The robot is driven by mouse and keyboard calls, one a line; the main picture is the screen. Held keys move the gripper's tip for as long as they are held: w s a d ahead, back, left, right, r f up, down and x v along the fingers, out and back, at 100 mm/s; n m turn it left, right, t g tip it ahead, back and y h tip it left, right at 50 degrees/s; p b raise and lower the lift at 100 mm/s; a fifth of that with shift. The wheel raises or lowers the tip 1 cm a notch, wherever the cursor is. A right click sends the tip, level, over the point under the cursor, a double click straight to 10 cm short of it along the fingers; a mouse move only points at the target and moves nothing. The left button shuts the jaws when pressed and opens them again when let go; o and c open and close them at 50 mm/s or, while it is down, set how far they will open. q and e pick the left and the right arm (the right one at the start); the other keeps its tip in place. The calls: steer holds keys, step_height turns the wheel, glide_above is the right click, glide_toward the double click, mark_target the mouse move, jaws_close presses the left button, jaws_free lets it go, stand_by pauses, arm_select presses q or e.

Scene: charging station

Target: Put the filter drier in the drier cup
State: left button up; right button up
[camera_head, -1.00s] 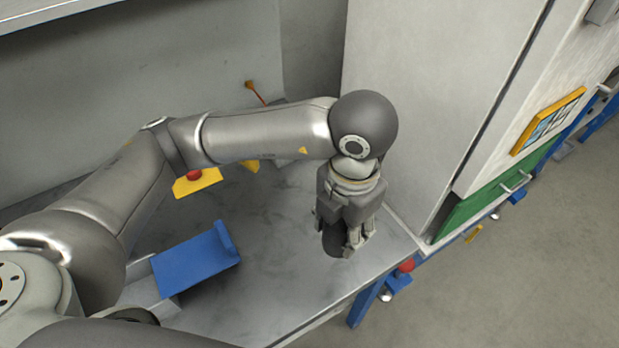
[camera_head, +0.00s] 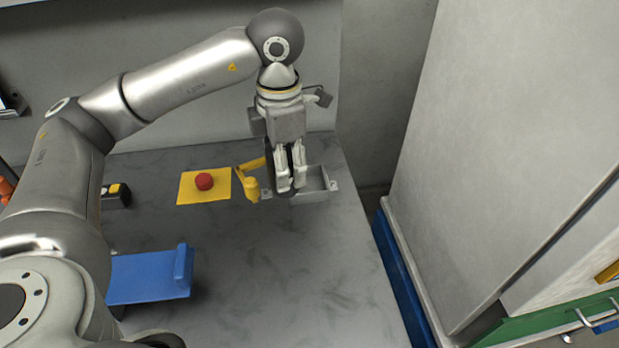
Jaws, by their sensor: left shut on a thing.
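My left gripper (camera_head: 291,184) points down over the far part of the grey bench, with its fingers shut on the filter drier (camera_head: 271,176). Only a dark strip of the drier shows beside the fingers. The rest is hidden by the gripper. A grey metal open holder (camera_head: 318,184), which looks like the drier cup, stands on the bench just behind and right of the fingertips. Whether the drier is inside it or in front of it I cannot tell. My right gripper is not in view.
A yellow lever piece (camera_head: 248,188) stands close left of the fingers. Left of it is a red button (camera_head: 204,181) on a yellow plate. A blue bracket (camera_head: 150,275) stands at the near left. The middle and near right of the bench (camera_head: 290,270) are clear. A cabinet (camera_head: 490,130) stands right.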

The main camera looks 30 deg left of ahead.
arm_select(q)
steer(key=w+f, duration=0.3)
steer(key=w, duration=0.1)
steer(key=w+a+f+p, duration=0.1)
steer(key=w+f, duration=0.2)
steer(key=w, duration=0.1)
steer(key=w+f+p, duration=0.1)
steer(key=w+f, duration=0.2)
steer(key=w, duration=0.1)
steer(key=shift+a+f, duration=0.2)
steer(key=shift+a, duration=0.2)
step_height(320, 180, down, 2)
steer(key=shift+f+p, duration=0.25)
steer(key=shift+p, duration=0.2)
steer(key=shift+f, duration=0.2)
steer(key=shift+f, duration=0.1)
